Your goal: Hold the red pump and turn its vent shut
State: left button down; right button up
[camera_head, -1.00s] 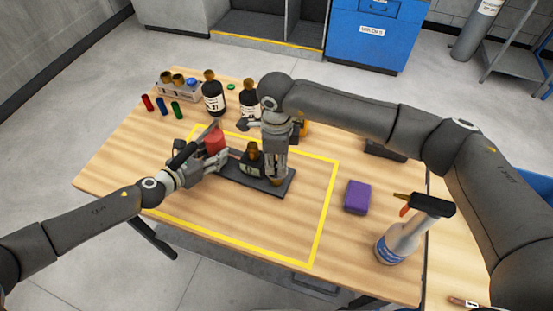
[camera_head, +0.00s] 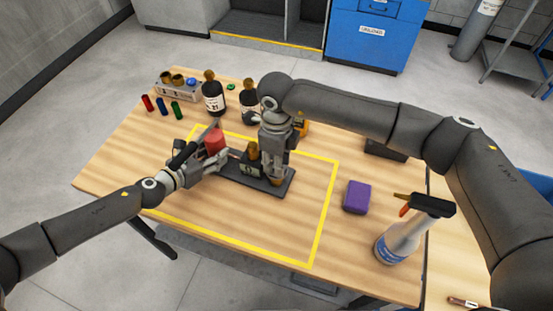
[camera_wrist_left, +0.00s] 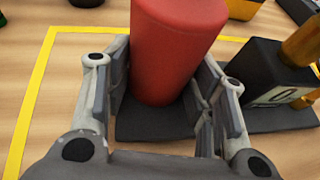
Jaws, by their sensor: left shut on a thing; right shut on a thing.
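The red pump (camera_head: 215,141) stands upright at the left end of a dark base plate (camera_head: 232,182); its body also fills the middle of the left wrist view (camera_wrist_left: 170,50). My left gripper (camera_head: 208,160) is shut on it, one finger on each side. A black box with a small display (camera_head: 250,169) and a brass-coloured top sits mid-plate. My right gripper (camera_head: 278,174) points down at the plate's right end, shut on a small brass-coloured part (camera_head: 277,182), apparently the vent. The fingers mostly hide this part.
Yellow tape (camera_head: 325,215) outlines the work area. Dark bottles (camera_head: 213,97) and a rack (camera_head: 178,88) stand behind. A purple block (camera_head: 357,197) and a spray bottle (camera_head: 400,240) stand right. The front of the taped area is clear.

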pick_arm(q)
jog(key=shift+d+r, duration=0.1)
jog(key=shift+d, duration=0.05)
pick_arm(e)
jog(key=o, duration=0.8)
jog(key=shift+w+r, duration=0.1)
jog(key=shift+w, duration=0.05)
jog(key=shift+o, duration=1.4)
notch_tip(320, 180, up, 12)
jog(key=shift+a, duration=0.1)
pick_arm(q)
jog(key=c, duration=0.5)
grip_release()
jog(key=shift+c, duration=0.2)
